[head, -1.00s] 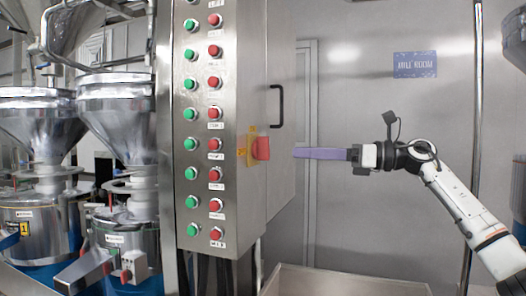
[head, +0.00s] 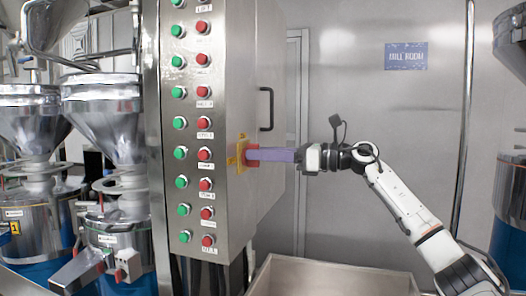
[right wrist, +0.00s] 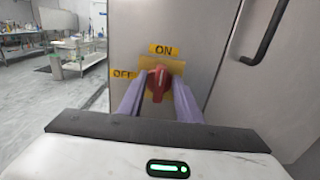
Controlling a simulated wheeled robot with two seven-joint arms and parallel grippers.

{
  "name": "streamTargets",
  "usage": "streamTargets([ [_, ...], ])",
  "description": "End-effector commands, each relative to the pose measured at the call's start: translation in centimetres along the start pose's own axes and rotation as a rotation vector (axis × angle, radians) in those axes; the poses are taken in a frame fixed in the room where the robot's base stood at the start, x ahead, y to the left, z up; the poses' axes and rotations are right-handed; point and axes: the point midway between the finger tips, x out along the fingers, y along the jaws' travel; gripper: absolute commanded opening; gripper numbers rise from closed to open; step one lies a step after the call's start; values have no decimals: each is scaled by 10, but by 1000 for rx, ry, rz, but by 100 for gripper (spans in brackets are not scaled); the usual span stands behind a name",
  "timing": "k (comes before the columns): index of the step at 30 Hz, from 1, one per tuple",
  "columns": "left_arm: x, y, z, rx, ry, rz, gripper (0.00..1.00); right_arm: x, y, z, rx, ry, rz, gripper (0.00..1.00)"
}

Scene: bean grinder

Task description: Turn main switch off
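The main switch is a red rotary knob (right wrist: 157,84) on a yellow plate (right wrist: 176,68), with an ON label (right wrist: 164,49) above and an OFF label (right wrist: 124,74) to its left. The knob stands roughly upright, in line with ON. In the head view the red knob (head: 252,153) sits on the right side face of the steel cabinet. My right gripper (right wrist: 159,88) is open, its purple fingers on either side of the knob with small gaps showing. In the head view the fingers (head: 276,155) reach to the knob and partly hide it. My left gripper is out of view.
The cabinet front (head: 220,110) carries columns of green and red buttons. A black door handle (head: 266,109) is above and beyond the switch. A steel bin (head: 330,270) stands below my right arm. Metal hoppers (head: 105,115) stand at the left.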

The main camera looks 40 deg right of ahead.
Motion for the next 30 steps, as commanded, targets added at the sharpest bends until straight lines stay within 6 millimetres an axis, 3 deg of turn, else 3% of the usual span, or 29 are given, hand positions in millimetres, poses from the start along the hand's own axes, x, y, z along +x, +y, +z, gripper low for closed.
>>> streamTargets([
  [4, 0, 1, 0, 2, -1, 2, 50, 0, 0, 0, 0, 0, 0, 28],
  [9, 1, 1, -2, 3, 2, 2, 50, 0, 0, 0, 0, 0, 0, 0],
  [20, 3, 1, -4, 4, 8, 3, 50, 0, 0, -1, -36, 0, 0, 0],
  [30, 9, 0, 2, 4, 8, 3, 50, 0, 3, -2, -253, 0, 1, 0],
])
